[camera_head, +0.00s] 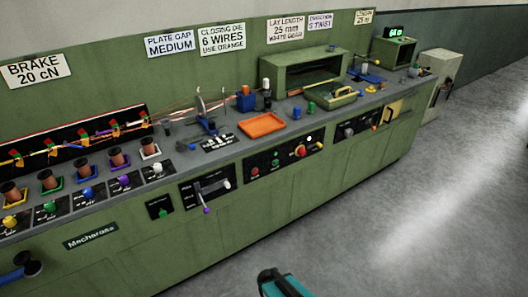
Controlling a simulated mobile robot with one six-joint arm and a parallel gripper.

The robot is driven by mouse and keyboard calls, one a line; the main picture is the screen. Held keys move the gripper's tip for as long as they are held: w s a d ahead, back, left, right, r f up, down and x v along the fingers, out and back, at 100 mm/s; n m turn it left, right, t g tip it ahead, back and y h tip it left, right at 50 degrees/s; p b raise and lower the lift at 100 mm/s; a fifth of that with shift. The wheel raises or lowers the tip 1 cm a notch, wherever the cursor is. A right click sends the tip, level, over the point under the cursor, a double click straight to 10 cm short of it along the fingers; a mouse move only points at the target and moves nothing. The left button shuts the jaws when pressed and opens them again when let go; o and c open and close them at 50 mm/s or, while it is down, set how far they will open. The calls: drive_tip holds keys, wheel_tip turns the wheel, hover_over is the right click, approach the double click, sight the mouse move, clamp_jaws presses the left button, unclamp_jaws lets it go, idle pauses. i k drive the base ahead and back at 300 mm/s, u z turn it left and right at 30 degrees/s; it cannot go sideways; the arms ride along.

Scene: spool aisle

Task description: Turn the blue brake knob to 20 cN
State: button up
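The blue brake knob (88,193) sits on a small black dial plate on the bench's sloped front edge at the left. It is third from the left in a row of coloured knobs, below a copper-coloured spool (83,169) on a blue-edged base. Its pointer and scale marks are too small to read. A wall sign (35,71) above reads "BRAKE 20 cN". A teal and black part, seemingly mine, shows at the bottom edge, but no gripper fingers can be made out. Nothing is touching the knob.
Yellow (10,221), green (50,207), purple (123,180) and white (157,168) knobs flank it. Spools and strung wires stand behind. A lever panel (206,188) and an orange tray (262,125) lie further right. The grey floor (400,230) before the bench is clear.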

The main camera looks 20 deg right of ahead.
sight(87, 192)
drive_tip(key=z, duration=0.05)
drive_tip(key=k, duration=0.15)
drive_tip(key=u, duration=1.1)
drive_tip(key=i, duration=0.2)
